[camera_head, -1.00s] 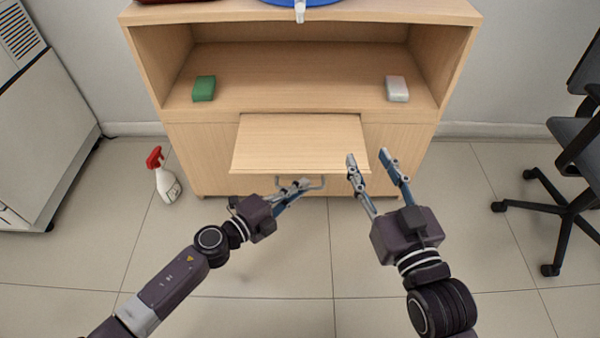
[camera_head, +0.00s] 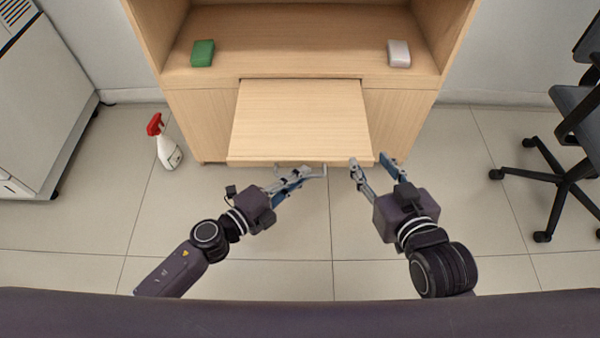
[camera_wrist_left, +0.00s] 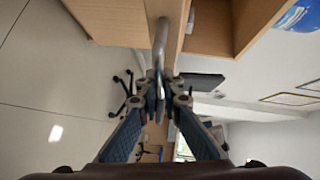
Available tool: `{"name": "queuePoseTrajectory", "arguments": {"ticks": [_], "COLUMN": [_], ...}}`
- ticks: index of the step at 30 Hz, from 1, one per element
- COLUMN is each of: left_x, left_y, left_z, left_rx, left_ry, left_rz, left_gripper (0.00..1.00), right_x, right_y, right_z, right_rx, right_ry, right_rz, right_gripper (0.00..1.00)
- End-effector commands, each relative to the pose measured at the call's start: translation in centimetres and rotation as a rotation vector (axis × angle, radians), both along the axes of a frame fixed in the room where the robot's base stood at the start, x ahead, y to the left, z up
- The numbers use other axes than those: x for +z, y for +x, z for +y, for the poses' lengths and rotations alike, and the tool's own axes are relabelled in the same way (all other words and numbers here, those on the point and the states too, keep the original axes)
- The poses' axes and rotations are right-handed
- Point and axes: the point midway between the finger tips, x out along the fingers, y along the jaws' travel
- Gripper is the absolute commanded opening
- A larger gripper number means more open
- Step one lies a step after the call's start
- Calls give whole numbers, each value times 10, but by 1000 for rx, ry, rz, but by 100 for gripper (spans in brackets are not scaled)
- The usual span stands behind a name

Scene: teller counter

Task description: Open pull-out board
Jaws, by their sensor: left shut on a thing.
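The pull-out board (camera_head: 300,122) is a light wood panel that sticks out well from the front of the wooden counter (camera_head: 203,120). A grey bar handle (camera_head: 318,170) is at its front edge, and it also shows in the left wrist view (camera_wrist_left: 160,42). My left gripper (camera_head: 300,174) is shut on the handle near its left part; the fingers meet around the bar in the left wrist view (camera_wrist_left: 160,88). My right gripper (camera_head: 369,160) is open and empty, its fingertips close to the board's front right corner.
A green block (camera_head: 202,53) and a white block (camera_head: 399,53) lie on the counter shelf. A spray bottle (camera_head: 166,148) with a red head stands on the floor at left. An office chair (camera_head: 568,135) is at right, a grey cabinet (camera_head: 45,95) at left. The floor before the board is clear.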

Motion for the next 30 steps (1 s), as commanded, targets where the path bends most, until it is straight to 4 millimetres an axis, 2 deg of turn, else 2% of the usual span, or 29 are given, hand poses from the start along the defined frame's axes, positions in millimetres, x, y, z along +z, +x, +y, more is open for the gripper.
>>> {"name": "queuePoseTrajectory", "arguments": {"ticks": [3, 4, 9, 20, 30], "left_x": [-1, -1, -1, 0, 7], "left_y": [1, 1, 1, -5, -47], "left_z": [1, 1, 1, 5, 47], "left_rx": [3, 3, 2, 2, 2], "left_ry": [2, 2, 1, 0, 2], "left_rz": [1, 1, 1, 3, 5], "left_gripper": [0, 8, 24, 24, 24], "right_x": [0, 0, 0, 0, 0], "right_y": [0, 0, 0, 0, 0], "right_z": [0, 0, 0, 0, 0], "right_rx": [0, 0, 0, 0, 0], "right_ry": [0, 0, 0, 0, 0], "right_rz": [0, 0, -1, -1, -1], "right_gripper": [40, 40, 40, 40, 40]}}
